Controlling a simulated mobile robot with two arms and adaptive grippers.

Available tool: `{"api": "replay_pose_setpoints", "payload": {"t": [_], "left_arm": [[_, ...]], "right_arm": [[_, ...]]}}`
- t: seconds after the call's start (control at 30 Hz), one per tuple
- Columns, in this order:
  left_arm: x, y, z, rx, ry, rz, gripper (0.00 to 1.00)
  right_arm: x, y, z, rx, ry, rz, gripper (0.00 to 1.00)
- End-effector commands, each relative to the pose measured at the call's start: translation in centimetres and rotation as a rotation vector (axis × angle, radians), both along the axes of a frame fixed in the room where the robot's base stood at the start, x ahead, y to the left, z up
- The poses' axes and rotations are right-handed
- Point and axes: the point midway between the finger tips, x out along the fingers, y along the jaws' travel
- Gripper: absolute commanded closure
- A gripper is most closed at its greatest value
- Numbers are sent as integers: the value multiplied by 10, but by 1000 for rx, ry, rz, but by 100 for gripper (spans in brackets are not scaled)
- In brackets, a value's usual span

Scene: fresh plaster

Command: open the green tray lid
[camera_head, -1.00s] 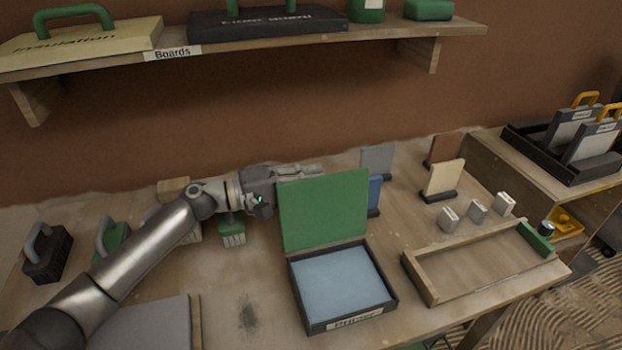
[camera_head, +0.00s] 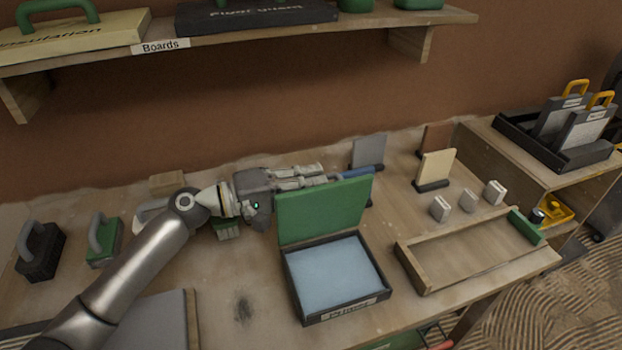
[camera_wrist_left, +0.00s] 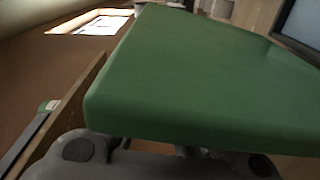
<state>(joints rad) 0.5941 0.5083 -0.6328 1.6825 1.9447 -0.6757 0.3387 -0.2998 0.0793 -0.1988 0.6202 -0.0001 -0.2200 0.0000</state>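The green tray lid (camera_head: 322,210) stands raised at the back edge of the dark tray (camera_head: 345,312). The tray is open, with a light blue surface (camera_head: 335,270) inside and a label on its front. My left gripper (camera_head: 325,177) is behind the lid's top edge, its fingers pointing right. The lid partly covers the gripper, and I cannot tell whether they touch. In the left wrist view, the green lid (camera_wrist_left: 210,80) fills the middle and hides the fingertips. Whether the fingers are open or shut does not show. My right gripper is not in view.
A blue board (camera_head: 358,173) lies tilted behind the lid, close to the fingertips. Grey (camera_head: 368,151) and cream boards (camera_head: 437,166) stand behind and to the right. A wooden tray (camera_head: 470,252) lies right. A shelf (camera_head: 250,36) hangs above.

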Motion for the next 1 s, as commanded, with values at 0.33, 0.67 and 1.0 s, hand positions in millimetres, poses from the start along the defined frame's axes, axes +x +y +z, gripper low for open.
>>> {"api": "replay_pose_setpoints", "payload": {"t": [0.33, 0.67, 1.0], "left_arm": [[-6, 12, -6, 5, 15, -6, 71], [-25, 78, -4, 5, 9, 2, 66], [-36, 112, -2, 2, 3, -2, 66]], "right_arm": [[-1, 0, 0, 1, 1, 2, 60], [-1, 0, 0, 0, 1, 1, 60], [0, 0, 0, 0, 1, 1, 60]]}}
